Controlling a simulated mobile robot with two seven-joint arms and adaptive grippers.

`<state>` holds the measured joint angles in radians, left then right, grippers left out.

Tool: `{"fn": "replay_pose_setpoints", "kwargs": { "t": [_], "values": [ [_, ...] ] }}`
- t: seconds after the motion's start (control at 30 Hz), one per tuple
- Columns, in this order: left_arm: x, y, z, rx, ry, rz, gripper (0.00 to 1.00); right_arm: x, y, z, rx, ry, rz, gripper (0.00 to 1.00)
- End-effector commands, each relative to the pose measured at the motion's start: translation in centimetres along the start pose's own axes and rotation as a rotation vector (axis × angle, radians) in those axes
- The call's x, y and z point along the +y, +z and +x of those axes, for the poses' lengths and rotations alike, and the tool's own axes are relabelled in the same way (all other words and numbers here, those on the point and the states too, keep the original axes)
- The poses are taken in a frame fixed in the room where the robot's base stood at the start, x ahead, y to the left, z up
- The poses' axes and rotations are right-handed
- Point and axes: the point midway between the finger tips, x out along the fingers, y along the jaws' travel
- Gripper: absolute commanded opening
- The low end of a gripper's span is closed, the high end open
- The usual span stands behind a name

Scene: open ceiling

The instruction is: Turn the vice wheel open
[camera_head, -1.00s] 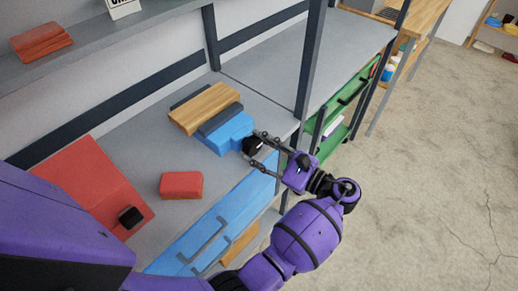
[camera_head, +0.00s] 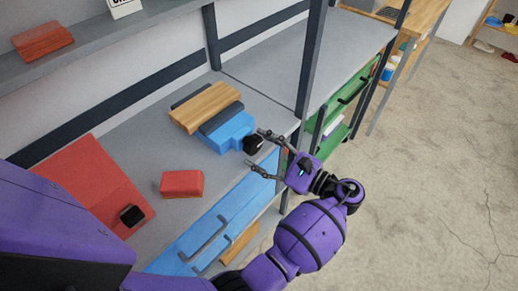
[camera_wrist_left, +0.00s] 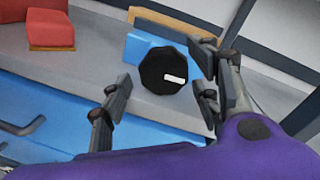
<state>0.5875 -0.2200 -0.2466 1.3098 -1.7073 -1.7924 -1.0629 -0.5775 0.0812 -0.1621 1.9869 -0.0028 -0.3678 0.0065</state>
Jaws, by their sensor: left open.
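The vice (camera_head: 231,131) is a blue block with dark grey jaws on the grey bench, and a wooden board (camera_head: 206,107) sits at the jaws. Its black wheel (camera_head: 254,144) faces the bench's front edge. In the left wrist view the wheel (camera_wrist_left: 163,70) is a dark disc with a white mark. My left gripper (camera_head: 256,148) is open at the wheel, with one finger on each side. In the left wrist view the open fingers (camera_wrist_left: 160,88) flank the wheel with gaps visible; contact cannot be told. My right gripper is not in view.
A red block (camera_head: 182,184) and a red panel with a small black box (camera_head: 132,215) stand on the bench to the left. A blue drawer front (camera_head: 215,225) with handle is below the bench edge. A dark upright post (camera_head: 311,60) rises behind the gripper.

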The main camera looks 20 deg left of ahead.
Motion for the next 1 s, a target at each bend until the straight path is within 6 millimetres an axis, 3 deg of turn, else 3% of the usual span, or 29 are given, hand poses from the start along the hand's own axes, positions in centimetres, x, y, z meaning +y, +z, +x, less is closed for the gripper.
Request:
{"fn": "replay_pose_setpoints", "kwargs": {
  "t": [0.3,0.5,0.7,1.0],
  "values": [
    [0.0,-0.1,-6.7,0.004,-0.001,0.002,0.57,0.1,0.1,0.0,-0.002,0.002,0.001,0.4],
    [0.0,0.0,-9.9,0.003,-0.001,0.001,0.57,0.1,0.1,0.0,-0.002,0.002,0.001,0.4],
    [0.1,0.1,-11.1,0.0,0.0,0.001,0.57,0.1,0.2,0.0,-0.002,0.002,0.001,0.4],
    [0.2,-0.1,-11.0,0.005,0.001,0.0,0.57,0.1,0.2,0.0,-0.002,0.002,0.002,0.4]
  ]
}}
